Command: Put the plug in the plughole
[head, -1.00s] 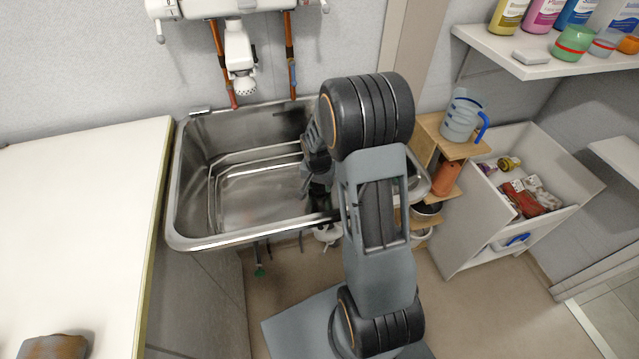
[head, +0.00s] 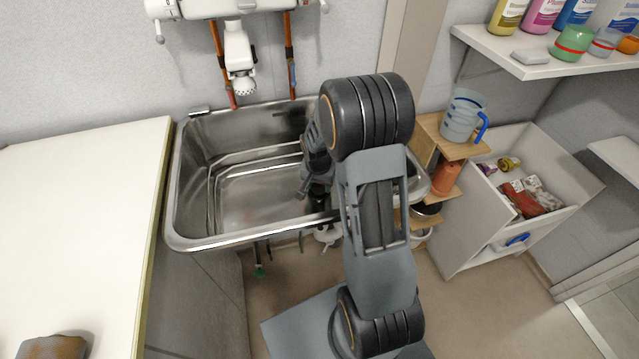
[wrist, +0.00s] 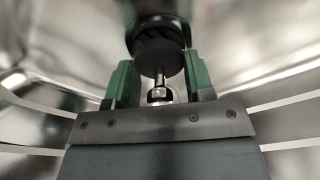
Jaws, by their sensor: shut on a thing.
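The plug (wrist: 158,58) is a black ribbed stopper with a shiny metal stem and rounded knob. In the wrist view it sits between the two green fingers of my gripper (wrist: 160,80), which is shut on it. In the head view my gripper (head: 318,192) hangs inside the right part of the steel basin (head: 240,238). My own arm hides most of that area, and the plug cannot be made out there. I do not see the plughole clearly in either view. A dark round shape shows behind the plug in the wrist view, but I cannot tell what it is.
The basin walls rise around my gripper. A white worktop (head: 75,200) adjoins the basin on the left. A faucet (head: 240,60) hangs over its back edge. A wooden shelf stand (head: 432,125) with a jug (head: 462,115) stands to the right.

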